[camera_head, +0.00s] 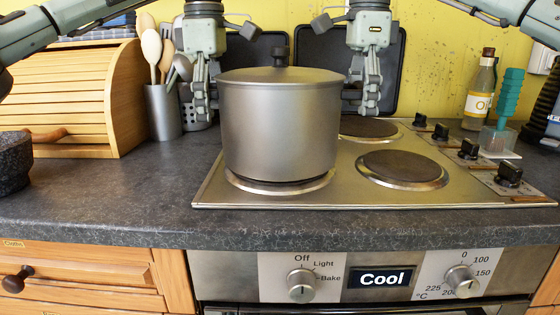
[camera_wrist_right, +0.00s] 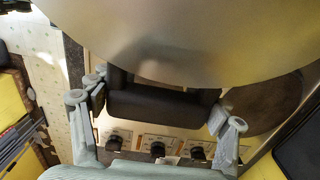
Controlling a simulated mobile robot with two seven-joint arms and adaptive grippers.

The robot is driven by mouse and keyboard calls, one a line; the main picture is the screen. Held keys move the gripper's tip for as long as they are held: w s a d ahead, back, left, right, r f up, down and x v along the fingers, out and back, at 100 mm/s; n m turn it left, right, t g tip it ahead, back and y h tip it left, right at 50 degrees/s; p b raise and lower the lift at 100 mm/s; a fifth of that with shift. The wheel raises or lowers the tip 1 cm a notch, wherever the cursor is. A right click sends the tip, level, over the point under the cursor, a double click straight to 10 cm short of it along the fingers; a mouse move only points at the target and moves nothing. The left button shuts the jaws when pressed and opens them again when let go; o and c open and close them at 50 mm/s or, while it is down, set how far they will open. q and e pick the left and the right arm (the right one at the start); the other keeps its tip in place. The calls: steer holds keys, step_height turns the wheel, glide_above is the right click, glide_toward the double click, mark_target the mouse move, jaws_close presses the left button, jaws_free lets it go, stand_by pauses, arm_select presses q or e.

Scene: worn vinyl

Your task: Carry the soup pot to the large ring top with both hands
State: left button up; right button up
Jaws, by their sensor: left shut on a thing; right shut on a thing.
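The soup pot (camera_head: 280,130), grey with a lid and dark knob, is upright over the front left ring (camera_head: 280,187) of the cooktop. The ring's rim shows below the pot's base; I cannot tell whether they touch. My left gripper (camera_head: 205,106) is shut at the pot's left side, its hold partly hidden. My right gripper (camera_head: 369,102) is at the right side.
The front right ring (camera_head: 402,169) and a back ring (camera_head: 368,127) are bare. Knobs (camera_head: 468,150) line the cooktop's right side. A bread box (camera_head: 75,95) and utensil holder (camera_head: 163,112) stand left. An oil bottle (camera_head: 479,95) stands back right.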

mark_target(362, 83)
arm_select(q)
steer(key=shift+f, duration=0.15)
arm_select(e)
steer(key=shift+a+f, duration=0.1)
steer(key=shift+f, duration=0.05)
arm_select(q)
steer(key=o, duration=1.4)
steer(key=shift+f, duration=0.25)
arm_select(e)
steer(key=o, duration=1.4)
steer(key=shift+f, duration=0.25)
arm_select(q)
steer(key=o, duration=0.6)
arm_select(e)
steer(key=o, duration=0.6)
steer(key=shift+r, duration=0.1)
arm_select(q)
steer(key=shift+o, duration=0.2)
steer(key=shift+r, duration=0.15)
step_height(362, 83, up, 12)
arm_select(e)
step_height(362, 83, up, 8)
steer(key=shift+f, duration=0.25)
